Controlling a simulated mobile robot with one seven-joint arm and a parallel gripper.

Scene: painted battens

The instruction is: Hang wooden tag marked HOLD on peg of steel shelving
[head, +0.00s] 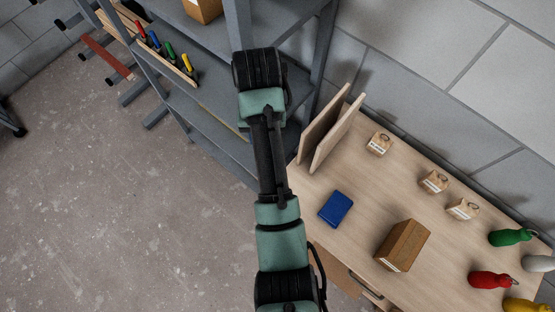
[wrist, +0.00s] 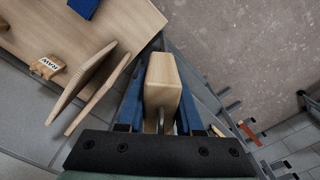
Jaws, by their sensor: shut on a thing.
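My gripper (wrist: 160,118) shows in the wrist view, with its blue fingers shut on a pale wooden tag (wrist: 163,80). No lettering shows on the face turned to the camera, so I cannot read its mark. The tag is held clear of the table. In the head view my arm hides both gripper and tag. The grey steel shelving (head: 215,133) stands at the upper middle of the head view, with my arm reaching across it. It also shows in the wrist view (wrist: 207,98), right of the tag. I cannot make out the peg.
Several wooden tags with rings, one here (head: 434,182), lie on the wooden table (head: 365,205). A blue book (head: 336,209), a brown box (head: 403,245) and coloured bottle-shaped things (head: 490,280) are also there.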

